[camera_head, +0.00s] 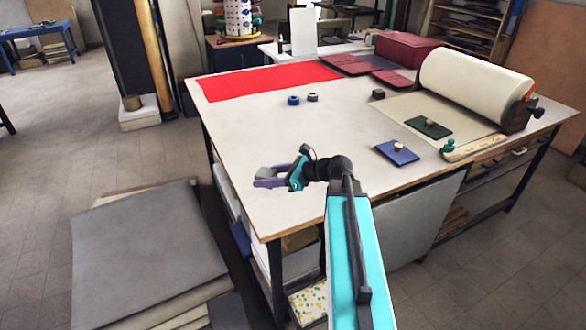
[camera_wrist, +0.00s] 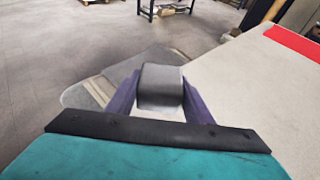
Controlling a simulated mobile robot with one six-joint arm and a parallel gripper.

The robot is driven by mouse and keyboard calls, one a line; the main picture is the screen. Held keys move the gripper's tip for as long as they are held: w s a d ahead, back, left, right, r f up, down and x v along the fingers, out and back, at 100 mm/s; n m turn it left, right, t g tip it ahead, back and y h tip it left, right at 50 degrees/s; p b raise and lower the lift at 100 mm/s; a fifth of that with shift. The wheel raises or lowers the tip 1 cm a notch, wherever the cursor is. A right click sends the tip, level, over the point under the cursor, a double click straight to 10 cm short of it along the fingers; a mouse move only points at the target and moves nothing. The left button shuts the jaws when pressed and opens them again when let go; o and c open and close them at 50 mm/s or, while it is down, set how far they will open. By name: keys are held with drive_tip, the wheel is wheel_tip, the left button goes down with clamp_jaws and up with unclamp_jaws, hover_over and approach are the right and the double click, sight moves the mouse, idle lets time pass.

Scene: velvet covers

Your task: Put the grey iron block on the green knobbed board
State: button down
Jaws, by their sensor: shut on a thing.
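My gripper (camera_head: 268,178) is over the front left part of the table, its purple fingers shut on the grey iron block (camera_head: 265,172). In the wrist view the block (camera_wrist: 161,86) sits between the two fingers, its dark grey face showing. I cannot tell how far it is above the table top.
A blue knobbed board (camera_head: 397,152) lies in front of the green one. A teal-knobbed wooden bar (camera_head: 470,149) and a white roller (camera_head: 473,86) are at the right. The middle of the table is clear.

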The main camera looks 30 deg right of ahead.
drive_tip(key=s+a+r+n+g+y+p, duration=0.1)
drive_tip(key=a+n+g+y+p, duration=0.1)
drive_tip(key=a, duration=1.4)
drive_tip(key=shift+s+r+n, duration=0.35)
drive_tip(key=shift+n, duration=0.05)
drive_tip(key=shift+y, duration=0.3)
